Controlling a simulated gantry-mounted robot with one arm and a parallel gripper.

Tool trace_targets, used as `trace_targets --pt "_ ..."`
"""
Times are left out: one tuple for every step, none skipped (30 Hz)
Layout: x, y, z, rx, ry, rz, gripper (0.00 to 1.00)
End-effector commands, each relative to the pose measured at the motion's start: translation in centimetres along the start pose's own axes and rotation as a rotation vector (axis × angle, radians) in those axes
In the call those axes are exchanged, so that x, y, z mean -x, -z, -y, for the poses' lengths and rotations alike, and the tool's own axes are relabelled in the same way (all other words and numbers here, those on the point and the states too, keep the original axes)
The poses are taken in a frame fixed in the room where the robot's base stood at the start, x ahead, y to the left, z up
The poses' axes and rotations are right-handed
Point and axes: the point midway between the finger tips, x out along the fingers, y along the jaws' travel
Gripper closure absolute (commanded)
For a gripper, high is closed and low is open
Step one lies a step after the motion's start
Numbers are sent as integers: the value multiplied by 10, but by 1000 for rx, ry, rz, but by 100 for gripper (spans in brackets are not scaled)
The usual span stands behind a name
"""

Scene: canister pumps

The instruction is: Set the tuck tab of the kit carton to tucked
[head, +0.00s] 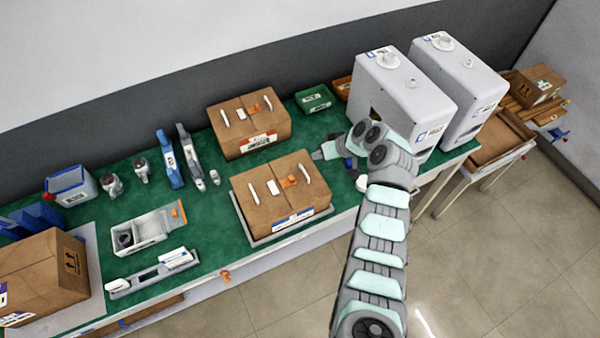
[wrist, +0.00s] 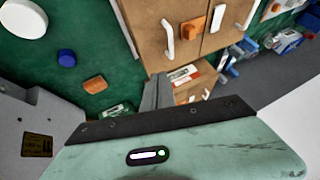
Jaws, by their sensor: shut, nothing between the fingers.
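Two brown cartons stand on the green bench, and I cannot tell which is the kit carton. The front carton (head: 262,205) has a blue-edged label, white handles, a white piece and an orange tab (head: 289,181) on top. The back carton (head: 230,137) has a red-edged label and a similar orange tab (head: 254,108). Whether either tab is tucked is too small to tell. My gripper (head: 318,154) is shut and empty, just right of the cartons and apart from them. In the wrist view, its fingers (wrist: 157,92) point toward the front carton (wrist: 145,22) and its orange tab (wrist: 193,27).
The front carton sits on a grey tray (head: 250,240). Two white machines (head: 395,95) stand right of my gripper. A green bin (head: 314,100) is behind it. A blue cap (wrist: 67,58) and white cap (wrist: 22,18) lie nearby. Tools and a grey caddy (head: 150,228) are at left.

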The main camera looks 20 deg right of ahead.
Motion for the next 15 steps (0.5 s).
trace_targets --pt "9 -6 2 6 40 30 100" --pt "14 -9 5 13 67 51 100" --pt "22 -12 9 21 94 70 100" --pt "27 -14 12 26 115 85 100" --pt "31 -17 14 31 133 98 100" --pt "36 -19 17 37 152 110 100" --pt "39 -21 19 40 166 120 100" --pt "41 -23 21 43 177 129 100" --pt "44 -24 22 45 187 136 100" --pt "46 -25 23 47 193 139 100" --pt "47 -25 24 48 196 142 100" --pt "48 -25 24 49 199 143 100" --pt "48 -26 24 50 201 144 100" --pt "48 -26 25 50 201 144 100" --pt "48 -26 25 50 201 144 100"
